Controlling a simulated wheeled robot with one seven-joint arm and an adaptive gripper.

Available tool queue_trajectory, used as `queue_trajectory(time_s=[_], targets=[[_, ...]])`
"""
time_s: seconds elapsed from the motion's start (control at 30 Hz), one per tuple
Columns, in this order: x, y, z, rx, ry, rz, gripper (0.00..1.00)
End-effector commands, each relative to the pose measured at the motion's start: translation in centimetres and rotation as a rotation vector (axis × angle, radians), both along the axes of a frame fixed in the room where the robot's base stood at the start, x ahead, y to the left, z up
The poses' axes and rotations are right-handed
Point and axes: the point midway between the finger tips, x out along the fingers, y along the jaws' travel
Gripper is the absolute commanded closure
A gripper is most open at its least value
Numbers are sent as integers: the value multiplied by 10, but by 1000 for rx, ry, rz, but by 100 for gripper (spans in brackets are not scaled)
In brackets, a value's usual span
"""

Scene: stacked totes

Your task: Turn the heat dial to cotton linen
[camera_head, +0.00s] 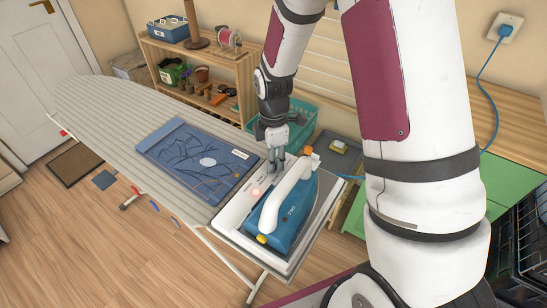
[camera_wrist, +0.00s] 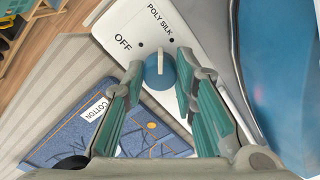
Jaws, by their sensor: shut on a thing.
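The blue heat dial (camera_wrist: 153,78) sits on a white panel (camera_wrist: 201,65) in the wrist view. Its pale pointer line points up the picture, between the dots beside the printed OFF and POLY SILK. Other dial labels are hidden or out of view. My gripper (camera_wrist: 160,73) is shut on the dial, one finger on each side. In the head view my gripper (camera_head: 276,163) reaches down to the panel beside the iron; the dial is too small to make out there. The blue and white iron (camera_head: 291,222) stands on the tray-like rest (camera_head: 231,219), right of the dial.
Folded denim (camera_head: 180,154) with a COTTON tag (camera_wrist: 96,108) lies left of the panel on the ironing board (camera_head: 95,97). A teal basket (camera_head: 300,119) stands behind my gripper. A wooden shelf (camera_head: 205,57) is at the back. A blue cord (camera_head: 487,75) hangs from the wall outlet.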

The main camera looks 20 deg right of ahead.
Motion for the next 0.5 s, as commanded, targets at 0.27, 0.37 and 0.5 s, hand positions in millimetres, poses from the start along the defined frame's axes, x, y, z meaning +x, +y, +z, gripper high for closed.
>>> queue_trajectory(time_s=[0.27,0.37,0.5], targets=[[-1,0,0,-1,2,-260,100],[-1,0,0,-1,2,-355,100],[-1,0,0,-1,2,-489,100]])
